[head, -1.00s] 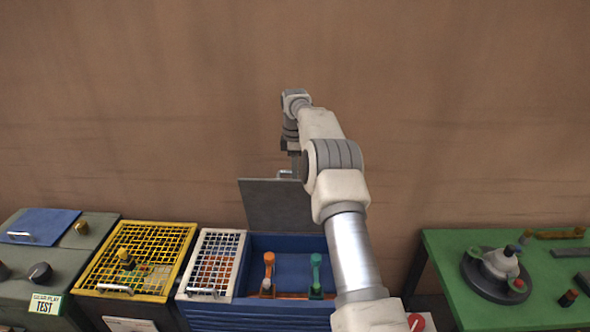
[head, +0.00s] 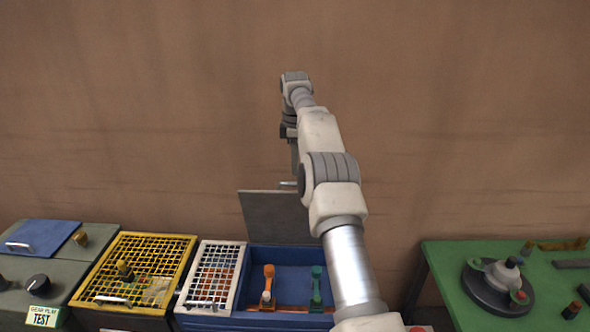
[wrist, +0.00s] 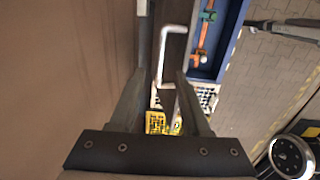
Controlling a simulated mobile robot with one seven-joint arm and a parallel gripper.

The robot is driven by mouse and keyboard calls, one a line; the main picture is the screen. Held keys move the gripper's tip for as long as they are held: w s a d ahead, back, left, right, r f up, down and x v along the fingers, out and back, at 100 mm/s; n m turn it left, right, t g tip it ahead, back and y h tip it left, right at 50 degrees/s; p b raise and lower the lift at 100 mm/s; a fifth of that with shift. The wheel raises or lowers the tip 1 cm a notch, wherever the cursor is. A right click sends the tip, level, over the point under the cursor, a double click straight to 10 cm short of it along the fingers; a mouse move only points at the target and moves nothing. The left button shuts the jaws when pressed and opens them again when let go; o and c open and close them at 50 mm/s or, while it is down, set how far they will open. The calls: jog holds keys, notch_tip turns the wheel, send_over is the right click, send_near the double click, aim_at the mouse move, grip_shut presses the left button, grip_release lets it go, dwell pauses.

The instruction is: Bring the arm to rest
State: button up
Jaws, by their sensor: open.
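My arm reaches forward and up from the lower right in the head view, with my gripper (head: 294,160) hanging down at its far end. The gripper is just above the top edge of a raised grey lid (head: 277,218), near its handle (head: 288,185). In the wrist view my gripper (wrist: 163,78) has its two fingers apart with nothing held. The lid's pale handle (wrist: 170,45) shows ahead, partly between the fingers in the picture. Whether any finger touches it I cannot tell.
The lid stands up behind a blue bin (head: 292,262) holding an orange-handled tool (head: 268,284) and a green-handled tool (head: 317,285). White (head: 240,270) and yellow (head: 183,262) mesh lids lie left. A green table (head: 455,262) stands right. The wall behind is bare.

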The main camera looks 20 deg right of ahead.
jog(key=shift+r, duration=0.15)
dwell(0.3)
jog(key=shift+a+r, duration=0.1)
jog(key=shift+r, duration=0.1)
jog(key=s+a+r+m+t+b, duration=0.1)
jog(key=s+a+r+m+b, duration=0.15)
jog(key=s+a+r, duration=0.4)
jog(key=s+a+r+m+t+b, duration=0.15)
jog(key=s+a+r+m, duration=0.25)
jog(key=s+r, duration=0.45)
jog(key=s+a+f+m+b, duration=0.1)
jog(key=s+f, duration=0.3)
jog(key=s, duration=0.5)
jog(key=s+a+f+m+t+b, duration=0.1)
jog(key=s+f+m, duration=0.2)
jog(key=s, duration=0.7)
jog(key=s+a+f+m+t+b, duration=0.1)
jog(key=s+a+f+m, duration=0.1)
jog(key=s+f, duration=0.5)
jog(key=s+m, duration=0.1)
jog(key=s, duration=0.2)
jog(key=shift+s, duration=0.2)
jog(key=shift+d+f+t, duration=0.1)
jog(key=shift+t, duration=0.15)
